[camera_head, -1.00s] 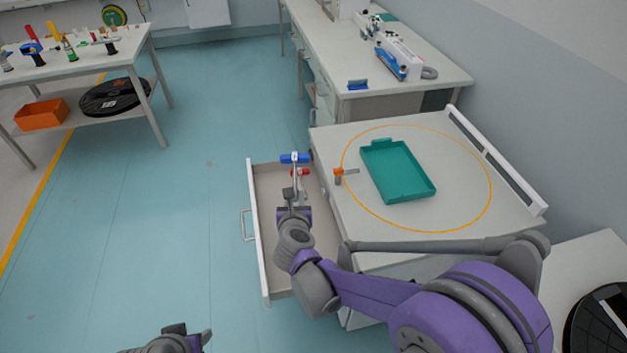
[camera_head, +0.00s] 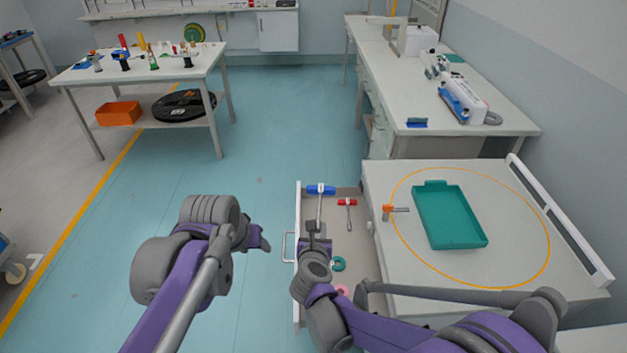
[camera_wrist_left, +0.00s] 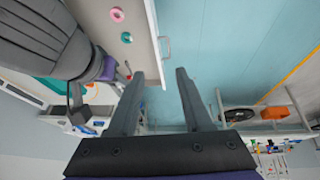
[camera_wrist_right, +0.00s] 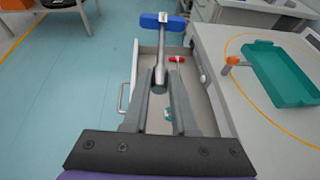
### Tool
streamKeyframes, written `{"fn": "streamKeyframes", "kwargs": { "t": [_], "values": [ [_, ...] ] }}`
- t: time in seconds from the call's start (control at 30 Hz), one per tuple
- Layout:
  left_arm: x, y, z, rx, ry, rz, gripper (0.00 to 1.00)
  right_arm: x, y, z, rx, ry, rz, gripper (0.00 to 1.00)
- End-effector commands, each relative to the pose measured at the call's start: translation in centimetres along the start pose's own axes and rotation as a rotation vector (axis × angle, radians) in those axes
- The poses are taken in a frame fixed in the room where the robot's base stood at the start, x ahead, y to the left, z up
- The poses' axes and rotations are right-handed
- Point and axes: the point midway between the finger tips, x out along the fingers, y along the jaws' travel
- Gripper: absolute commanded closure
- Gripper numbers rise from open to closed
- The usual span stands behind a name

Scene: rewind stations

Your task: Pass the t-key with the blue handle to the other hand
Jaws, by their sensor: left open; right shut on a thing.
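The t-key with the blue handle (camera_head: 320,190) is held by my right gripper (camera_head: 318,238), which is shut on its metal shaft. In the right wrist view the blue handle (camera_wrist_right: 162,21) points away from the jaws (camera_wrist_right: 160,88), above the open drawer. My left gripper (camera_head: 262,240) is to the left of the drawer, apart from the key. In the left wrist view its jaws (camera_wrist_left: 155,75) are open with nothing between them.
The open drawer (camera_head: 298,215) holds a red-handled t-key (camera_head: 347,202), a green ring (camera_head: 338,264) and a pink ring (camera_head: 342,290). The cabinet top bears a teal tray (camera_head: 450,215) and an orange-handled key (camera_head: 388,209). Floor left of the drawer is clear.

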Motion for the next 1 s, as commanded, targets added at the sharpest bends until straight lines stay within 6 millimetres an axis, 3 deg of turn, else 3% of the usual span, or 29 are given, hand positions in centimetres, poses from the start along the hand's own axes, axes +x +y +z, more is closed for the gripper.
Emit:
{"fn": "streamKeyframes", "kwargs": {
  "t": [0.03,0.2,0.5,0.7,1.0],
  "values": [
    [0.4,0.9,-2.2,0.002,-0.004,0.012,0.5,0.0,0.0,0.0,0.0,0.0,0.0,1.0],
    [1.8,3.9,-8.2,0.007,-0.019,0.045,0.5,0.0,0.0,0.0,0.0,0.0,0.0,1.0],
    [5.7,9.5,-15.8,0.012,-0.044,0.099,0.5,0.0,0.0,0.0,0.0,0.0,0.0,1.0],
    [7.4,11.6,-17.9,0.013,-0.055,0.118,0.5,0.0,0.0,0.0,0.0,0.0,0.0,1.0],
    [9.9,12.4,-18.2,0.013,-0.058,0.123,0.5,0.0,0.0,0.0,0.0,0.0,0.0,1.0]
  ]
}}
